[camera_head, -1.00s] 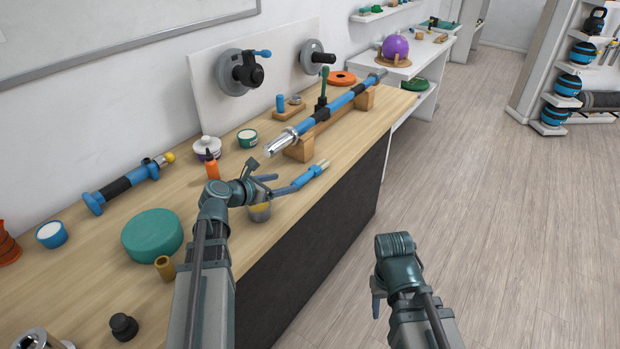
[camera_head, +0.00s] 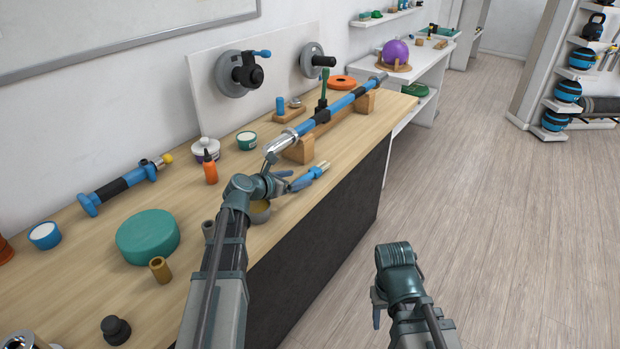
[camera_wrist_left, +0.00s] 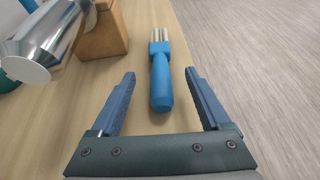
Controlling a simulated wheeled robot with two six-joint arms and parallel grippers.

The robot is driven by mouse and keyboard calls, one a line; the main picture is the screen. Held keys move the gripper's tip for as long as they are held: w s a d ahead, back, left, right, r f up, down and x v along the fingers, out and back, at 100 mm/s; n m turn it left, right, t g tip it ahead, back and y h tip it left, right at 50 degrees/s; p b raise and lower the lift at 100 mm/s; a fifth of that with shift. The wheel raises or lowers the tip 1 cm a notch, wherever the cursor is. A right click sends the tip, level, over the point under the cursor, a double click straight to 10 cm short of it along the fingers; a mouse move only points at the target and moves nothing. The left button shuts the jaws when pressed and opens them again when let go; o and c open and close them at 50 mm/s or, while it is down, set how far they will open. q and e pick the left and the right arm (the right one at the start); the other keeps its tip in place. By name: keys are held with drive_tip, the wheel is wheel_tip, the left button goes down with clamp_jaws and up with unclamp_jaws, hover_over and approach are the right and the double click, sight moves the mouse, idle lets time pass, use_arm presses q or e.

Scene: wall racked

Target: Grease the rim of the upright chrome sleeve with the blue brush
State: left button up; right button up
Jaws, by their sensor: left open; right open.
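The blue brush (camera_head: 319,170) with pale bristles lies on the bench near its front edge. In the left wrist view the brush (camera_wrist_left: 160,80) points away from me, its handle end between my open fingers with gaps on both sides. My left gripper (camera_head: 286,180) is open and empty; it also shows in the left wrist view (camera_wrist_left: 160,76). A chrome cylinder standing upright, seemingly the sleeve (camera_head: 24,340), is cut off at the bottom left corner. A tin with yellowish contents (camera_head: 261,213) is partly hidden by my left arm. My right gripper (camera_head: 377,308) is open, off the bench.
A blue bar with a chrome end (camera_head: 283,143) rests on wooden blocks (camera_head: 299,150), close behind the left gripper. An orange bottle (camera_head: 210,170), teal disc (camera_head: 148,237), brown tube (camera_head: 160,270) and black knob (camera_head: 115,330) stand on the bench (camera_head: 75,275). Floor at right is clear.

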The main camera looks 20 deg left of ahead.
sight(303, 177)
use_arm(q)
drive_tip(key=b+x, duration=0.2)
drive_tip(key=x, duration=0.3)
drive_tip(key=shift+w+d+f, duration=0.1)
drive_tip(key=shift+w+f, duration=0.05)
drive_tip(key=shift+w, duration=0.1)
clamp_jaws()
